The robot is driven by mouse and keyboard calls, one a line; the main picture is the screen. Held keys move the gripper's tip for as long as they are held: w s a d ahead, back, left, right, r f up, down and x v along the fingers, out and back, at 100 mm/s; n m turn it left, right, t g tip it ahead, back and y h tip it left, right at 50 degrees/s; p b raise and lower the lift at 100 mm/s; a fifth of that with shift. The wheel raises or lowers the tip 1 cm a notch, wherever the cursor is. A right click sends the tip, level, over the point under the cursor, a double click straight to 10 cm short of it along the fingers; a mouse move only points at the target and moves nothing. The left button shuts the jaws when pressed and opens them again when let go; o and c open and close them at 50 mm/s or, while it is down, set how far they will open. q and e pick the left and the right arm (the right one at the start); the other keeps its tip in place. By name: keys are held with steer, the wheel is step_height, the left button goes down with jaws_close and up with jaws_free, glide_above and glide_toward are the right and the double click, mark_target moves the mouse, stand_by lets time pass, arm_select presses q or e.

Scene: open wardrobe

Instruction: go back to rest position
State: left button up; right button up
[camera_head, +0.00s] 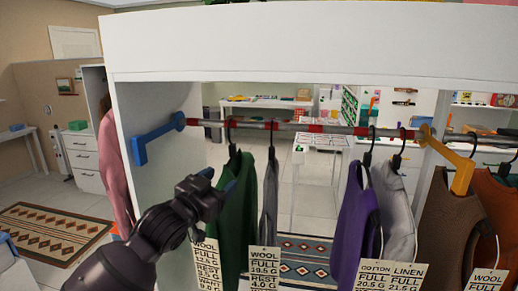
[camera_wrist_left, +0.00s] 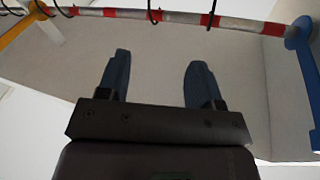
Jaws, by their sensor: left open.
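My left gripper (camera_head: 216,184) is in front of the left part of the wardrobe, beside the dark green garment (camera_head: 238,215) and overlapping its left edge in the head view. In the left wrist view the same gripper (camera_wrist_left: 158,82) has its two blue fingers spread apart with nothing between them. The clothes rail (camera_head: 290,127), silver with red bands, runs across the opening above the gripper. It also shows in the left wrist view (camera_wrist_left: 185,17). My right gripper is in neither view.
Hanging right of the green garment are a grey one (camera_head: 269,200), a purple one (camera_head: 355,215), a light grey one (camera_head: 395,200) and a brown one (camera_head: 440,225), with paper tags. A blue bracket (camera_head: 155,138) and a yellow bracket (camera_head: 452,160) hold the rail. A patterned rug (camera_head: 55,232) lies left.

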arm_select(q)
steer(key=s+a+f+n+y+b, duration=0.15)
steer(key=s+a+f, duration=0.25)
steer(key=f, duration=0.5)
steer(key=s+a+f+n+y, duration=0.25)
steer(key=s+a+f, duration=0.2)
steer(key=f, duration=0.35)
steer(key=s+a+f+n+y, duration=0.1)
steer(key=s+a+f+y, duration=0.3)
steer(key=f, duration=0.5)
steer(key=s+a+f+n+g+y, duration=0.1)
steer(key=s+a+f+g, duration=0.1)
steer(key=s+f, duration=0.6)
steer(key=s+a+f+n+g+b, duration=0.1)
steer(key=s+a+f+n+g, duration=0.1)
steer(key=s+f, duration=0.6)
steer(key=s+a+g, duration=0.1)
steer(key=s+a, duration=0.1)
steer(key=s, duration=0.2)
steer(key=shift+s+f+y, duration=0.3)
steer(key=shift+y, duration=0.1)
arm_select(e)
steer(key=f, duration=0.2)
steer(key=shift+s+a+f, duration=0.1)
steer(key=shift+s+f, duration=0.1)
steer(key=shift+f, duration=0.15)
